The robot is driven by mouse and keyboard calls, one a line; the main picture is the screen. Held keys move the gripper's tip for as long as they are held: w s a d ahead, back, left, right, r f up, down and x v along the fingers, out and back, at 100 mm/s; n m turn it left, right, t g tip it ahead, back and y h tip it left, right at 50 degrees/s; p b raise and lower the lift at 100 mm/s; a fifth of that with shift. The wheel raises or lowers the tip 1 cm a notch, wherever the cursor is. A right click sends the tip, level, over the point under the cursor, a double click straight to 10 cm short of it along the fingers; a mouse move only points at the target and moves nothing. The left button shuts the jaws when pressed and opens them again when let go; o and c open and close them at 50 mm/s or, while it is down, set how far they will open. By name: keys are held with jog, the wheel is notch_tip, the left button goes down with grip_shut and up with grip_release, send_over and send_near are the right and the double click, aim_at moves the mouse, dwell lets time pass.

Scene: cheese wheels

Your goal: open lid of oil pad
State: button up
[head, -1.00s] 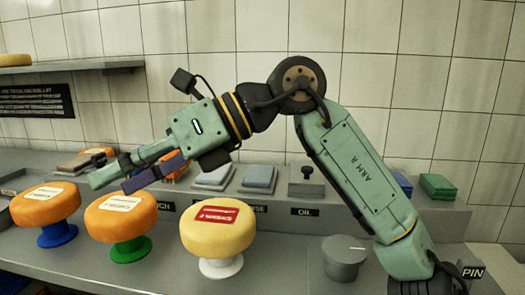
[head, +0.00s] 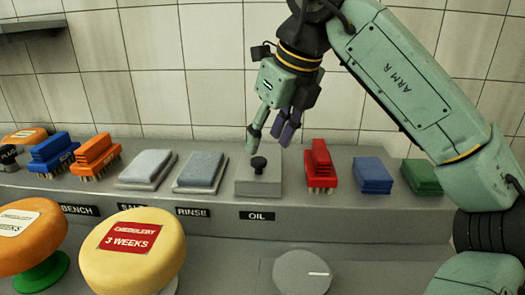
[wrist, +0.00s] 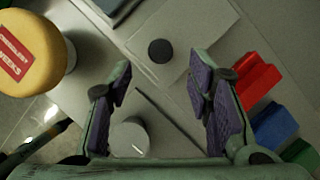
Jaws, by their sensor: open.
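The oil pad's grey lid (head: 244,187) with a black knob (head: 258,164) on top sits closed on the back ledge, behind the OIL label (head: 257,216). My gripper (head: 270,142) is open and empty, pointing down just above the knob and apart from it. In the wrist view the knob (wrist: 161,51) shows from above, on the pale square lid (wrist: 190,30). The open fingers (wrist: 160,85) stand to either side, with the knob slightly beyond the gap between their tips.
A red brush (head: 320,165) stands close right of the oil pad, then a blue block (head: 373,175) and a green block (head: 422,176). A grey pad (head: 200,172) lies to its left. A yellow cheese wheel (head: 133,250) and a round dial (head: 302,272) are in front.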

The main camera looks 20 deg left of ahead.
aim_at(259, 160)
jog(key=x, duration=0.5)
jog(key=shift+w+a+f, duration=0.1)
jog(key=shift+c, duration=0.5)
grip_shut()
dwell(0.3)
